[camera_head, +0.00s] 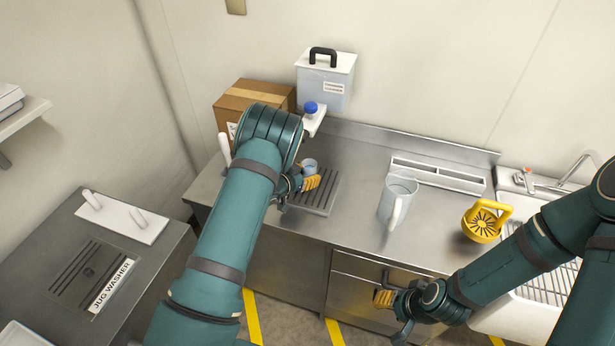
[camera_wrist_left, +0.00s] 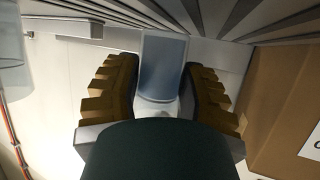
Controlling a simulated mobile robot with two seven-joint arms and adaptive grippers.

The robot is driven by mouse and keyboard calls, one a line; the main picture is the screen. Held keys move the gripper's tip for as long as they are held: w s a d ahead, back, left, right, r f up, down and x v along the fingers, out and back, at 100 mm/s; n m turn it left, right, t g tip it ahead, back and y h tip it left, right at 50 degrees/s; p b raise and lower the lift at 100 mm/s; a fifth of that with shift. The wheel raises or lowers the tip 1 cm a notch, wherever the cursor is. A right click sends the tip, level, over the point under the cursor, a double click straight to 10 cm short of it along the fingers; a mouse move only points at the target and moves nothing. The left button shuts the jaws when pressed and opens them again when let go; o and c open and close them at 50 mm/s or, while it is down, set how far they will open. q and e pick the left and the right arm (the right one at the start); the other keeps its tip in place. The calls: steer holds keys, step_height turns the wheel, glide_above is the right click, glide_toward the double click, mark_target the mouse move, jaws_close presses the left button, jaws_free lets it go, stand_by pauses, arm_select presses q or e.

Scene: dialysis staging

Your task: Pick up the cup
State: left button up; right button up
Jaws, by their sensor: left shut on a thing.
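The cup (camera_head: 310,164) is small and grey. In the head view it is at my left gripper (camera_head: 304,177), over the ribbed drain grate, and the fingers partly hide it. In the left wrist view the cup (camera_wrist_left: 163,62) looks smooth and grey-blue, between the yellow finger pads of the left gripper (camera_wrist_left: 163,100). The left gripper is shut on it. I cannot tell whether the cup touches the grate. My right gripper (camera_head: 392,317) is in front of the counter drawers, with its fingers apart and nothing between them.
The drain grate (camera_head: 318,195) is set in the steel counter (camera_head: 345,235). A cardboard box (camera_head: 250,96) and white container (camera_head: 325,85) are behind.

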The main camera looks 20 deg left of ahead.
arm_select(q)
steer(key=shift+r, duration=1.4)
steer(key=shift+s+a+b, duration=0.1)
steer(key=shift+s+a, duration=1.2)
steer(key=shift+s, duration=1.4)
steer(key=shift+s+a+b, duration=0.15)
steer(key=shift+s+a, duration=1.1)
steer(key=shift+s, duration=1.45)
steer(key=shift+s+a+b, duration=0.1)
steer(key=shift+s+a, duration=1.2)
steer(key=shift+s, duration=1.4)
steer(key=shift+a, duration=0.1)
